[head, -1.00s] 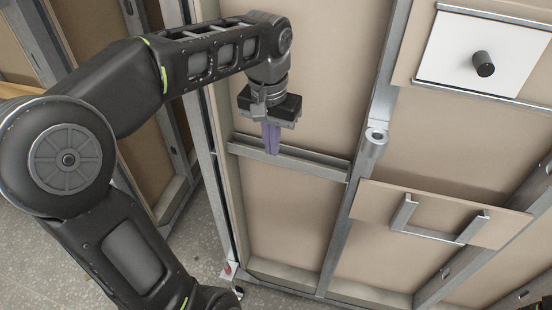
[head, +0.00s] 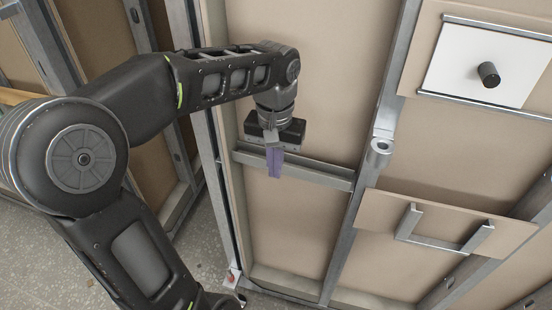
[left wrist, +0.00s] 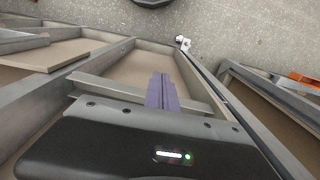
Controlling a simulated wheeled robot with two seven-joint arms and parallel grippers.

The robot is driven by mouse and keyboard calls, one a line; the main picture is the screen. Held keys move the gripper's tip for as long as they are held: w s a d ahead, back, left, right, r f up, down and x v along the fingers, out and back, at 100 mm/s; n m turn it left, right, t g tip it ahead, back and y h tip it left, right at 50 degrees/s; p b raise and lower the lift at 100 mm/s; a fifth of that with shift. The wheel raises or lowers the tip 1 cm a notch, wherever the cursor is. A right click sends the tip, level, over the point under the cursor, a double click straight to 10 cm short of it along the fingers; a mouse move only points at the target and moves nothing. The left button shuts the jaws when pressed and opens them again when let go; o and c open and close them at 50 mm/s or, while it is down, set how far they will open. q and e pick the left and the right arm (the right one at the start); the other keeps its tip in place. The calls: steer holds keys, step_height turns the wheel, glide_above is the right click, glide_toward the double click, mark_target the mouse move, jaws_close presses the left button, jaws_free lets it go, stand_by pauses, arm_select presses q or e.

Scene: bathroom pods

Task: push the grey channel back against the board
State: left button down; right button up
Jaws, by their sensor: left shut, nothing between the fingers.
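The grey channel (head: 325,178) is a long metal piece lying crosswise on the tan board (head: 305,90), between two upright metal studs. My left gripper (head: 275,175) is shut and empty, with its purple fingers pointing down at the left half of the channel. The fingers overlap the channel in the head view; whether they touch it I cannot tell. In the left wrist view the channel (left wrist: 120,92) runs behind the purple fingers (left wrist: 161,78), which cover its middle. Any gap between channel and board is not clear. My right gripper is not in view.
A white panel (head: 455,60) with a black knob (head: 488,74) is at upper right. A grey U-shaped handle (head: 440,243) sits on a tan plate at lower right. A metal ring bracket (head: 381,147) projects from the right stud. The board below the channel is clear.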

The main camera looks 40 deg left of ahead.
mark_target(283, 173)
arm_select(q)
steer(key=w+a+f+p, duration=0.1)
steer(key=w+f+p, duration=0.1)
steer(key=f, duration=0.5)
steer(key=shift+w+a, duration=0.15)
steer(key=shift+w, duration=0.75)
steer(key=shift+w+a, duration=0.3)
steer(key=shift+w, duration=0.6)
steer(key=shift+s, duration=0.15)
